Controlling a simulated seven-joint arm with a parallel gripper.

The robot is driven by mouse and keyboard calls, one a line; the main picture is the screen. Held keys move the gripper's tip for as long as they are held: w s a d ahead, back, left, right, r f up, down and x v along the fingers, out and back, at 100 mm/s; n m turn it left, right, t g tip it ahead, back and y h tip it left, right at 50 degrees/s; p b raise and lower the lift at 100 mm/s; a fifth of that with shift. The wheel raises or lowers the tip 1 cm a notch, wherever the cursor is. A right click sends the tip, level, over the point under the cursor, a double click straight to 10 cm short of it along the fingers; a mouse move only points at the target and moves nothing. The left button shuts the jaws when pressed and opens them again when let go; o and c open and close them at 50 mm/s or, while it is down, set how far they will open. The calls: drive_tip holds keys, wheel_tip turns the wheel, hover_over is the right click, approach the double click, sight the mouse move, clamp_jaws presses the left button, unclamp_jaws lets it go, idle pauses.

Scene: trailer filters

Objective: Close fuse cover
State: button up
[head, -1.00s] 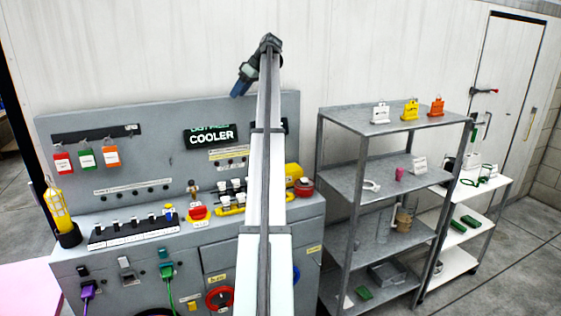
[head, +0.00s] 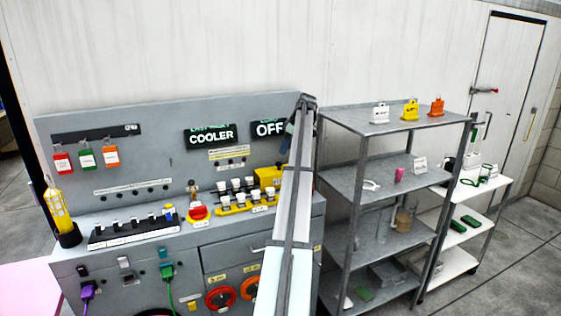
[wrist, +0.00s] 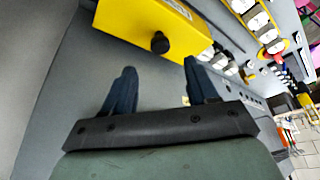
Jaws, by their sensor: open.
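In the head view my gripper (head: 290,128) is small and partly hidden at the end of my arm.
The grey console (head: 75,160) carries a red knob (head: 198,213), a black switch strip (head: 130,232) and hanging tags. A metal shelf (head: 385,165) stands close on the right of my arm. My arm hides the console's right end.

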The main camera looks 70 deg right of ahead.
sight(279, 162)
drive_tip(key=x, duration=0.7)
drive_tip(key=shift+w+f, duration=0.2)
drive_tip(key=shift+f, duration=0.1)
clamp_jaws()
idle(0.4)
